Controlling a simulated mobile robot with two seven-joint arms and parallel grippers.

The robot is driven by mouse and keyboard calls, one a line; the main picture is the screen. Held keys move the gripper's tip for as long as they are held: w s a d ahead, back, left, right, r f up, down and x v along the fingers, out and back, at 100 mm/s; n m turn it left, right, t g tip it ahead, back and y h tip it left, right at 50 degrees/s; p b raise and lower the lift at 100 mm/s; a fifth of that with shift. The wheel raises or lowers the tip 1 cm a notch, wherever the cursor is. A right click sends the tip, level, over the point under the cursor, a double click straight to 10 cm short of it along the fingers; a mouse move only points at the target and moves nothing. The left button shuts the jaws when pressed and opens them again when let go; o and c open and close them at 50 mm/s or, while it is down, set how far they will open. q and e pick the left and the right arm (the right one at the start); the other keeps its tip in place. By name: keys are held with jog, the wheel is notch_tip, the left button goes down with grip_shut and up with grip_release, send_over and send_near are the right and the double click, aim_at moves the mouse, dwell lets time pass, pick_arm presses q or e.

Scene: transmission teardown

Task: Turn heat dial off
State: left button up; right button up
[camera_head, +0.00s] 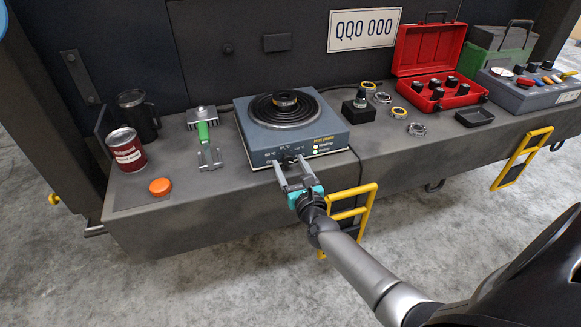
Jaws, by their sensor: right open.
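The hot plate (258,138) is a blue-grey box with a black coiled burner on top, standing on the grey bench. A dark ring-shaped part (285,101) lies on the middle of the burner. The heat dial (288,156) is a dark knob on the front face, left of the yellow lettering and two small indicator lights. My right gripper (291,170) is open at the front of the hot plate, with its two fingers pointing at the dial, one on each side. Whether the fingers touch the dial cannot be told. My left gripper is not in view.
Several metal rings, an open red case (426,62) and a control box (530,92) are on the right. Yellow step rungs (350,212) hang below the gripper.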

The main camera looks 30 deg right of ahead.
jog(key=shift+c, duration=0.3)
grip_shut()
dwell(0.3)
